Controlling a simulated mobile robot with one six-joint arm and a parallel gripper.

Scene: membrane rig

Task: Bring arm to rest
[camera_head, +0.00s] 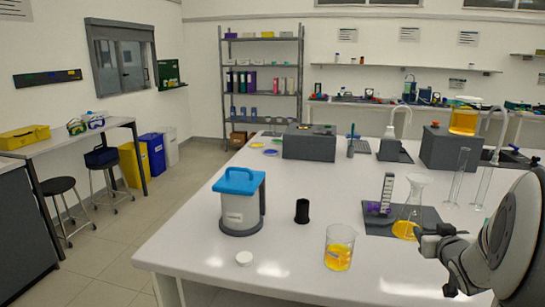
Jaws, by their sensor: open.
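My arm comes in at the right edge of the head view, with its large grey and white wrist link close to the camera. My gripper (437,262) is dark grey, open and points left over the right part of the white bench (200,250). Nothing shows between its fingers. The conical flask (408,212) with yellow liquid stands just left of and behind the gripper; one finger appears close to it in the picture, and I cannot tell the gap.
Tall glass cylinders (458,178) stand behind my arm. The front left bench top is clear.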

